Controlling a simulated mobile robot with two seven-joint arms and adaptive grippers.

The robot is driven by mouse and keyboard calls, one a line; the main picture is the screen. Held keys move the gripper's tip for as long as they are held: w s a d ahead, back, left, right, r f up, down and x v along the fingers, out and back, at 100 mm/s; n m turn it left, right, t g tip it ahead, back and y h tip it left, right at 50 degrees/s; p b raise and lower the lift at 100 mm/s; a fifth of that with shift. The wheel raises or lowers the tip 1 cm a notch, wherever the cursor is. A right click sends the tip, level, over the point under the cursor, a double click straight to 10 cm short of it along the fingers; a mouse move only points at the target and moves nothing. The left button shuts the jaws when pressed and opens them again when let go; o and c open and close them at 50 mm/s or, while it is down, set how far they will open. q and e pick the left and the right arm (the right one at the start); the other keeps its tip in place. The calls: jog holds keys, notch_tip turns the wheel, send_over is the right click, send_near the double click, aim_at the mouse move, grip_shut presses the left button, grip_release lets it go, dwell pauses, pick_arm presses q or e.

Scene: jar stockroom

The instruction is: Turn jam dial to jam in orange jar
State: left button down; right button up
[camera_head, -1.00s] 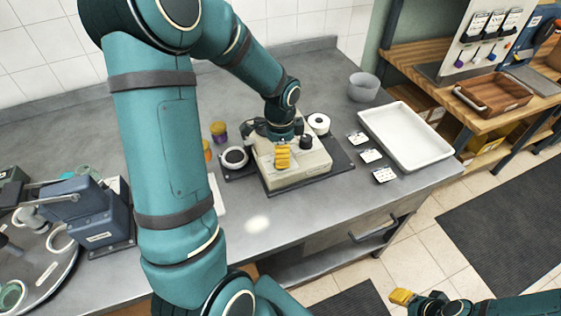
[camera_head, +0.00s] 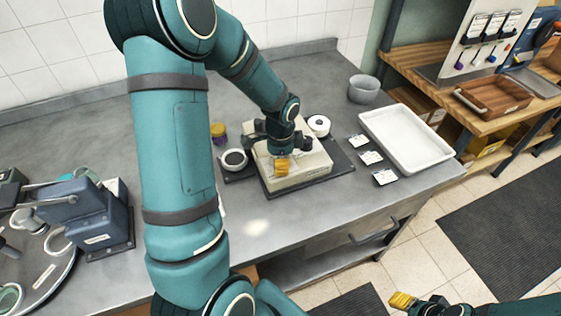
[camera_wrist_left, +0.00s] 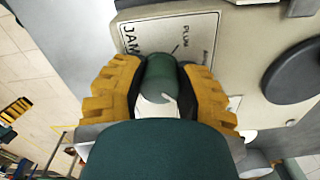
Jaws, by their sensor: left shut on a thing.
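My left gripper (camera_head: 282,168) is over the front of the cream machine (camera_head: 305,173) on the counter. In the left wrist view its yellow fingers (camera_wrist_left: 163,92) are shut on the green jam dial (camera_wrist_left: 160,72). The label plate (camera_wrist_left: 138,27) beside the dial reads JAM and PLUM, with another word partly covered. I cannot tell which mark the dial points to. A jar with a yellow lid and purple contents (camera_head: 218,133) stands behind the machine's left side. No orange jar shows now. My right gripper (camera_head: 403,300) is at the lower right, away from the counter; its opening is unclear.
A white tray (camera_head: 437,160) and several small cards (camera_head: 371,157) lie right of the machine. A grey bowl (camera_head: 364,88) stands behind them. A blue device (camera_head: 90,215) stands at the left. The counter's front middle is clear.

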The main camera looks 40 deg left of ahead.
pick_arm(q)
jog(key=shift+n, duration=0.3)
jog(key=n+b, duration=0.1)
jog(key=n, duration=0.8)
dwell(0.6)
jog(key=c, duration=0.6)
grip_release()
notch_tip(320, 180, up, 12)
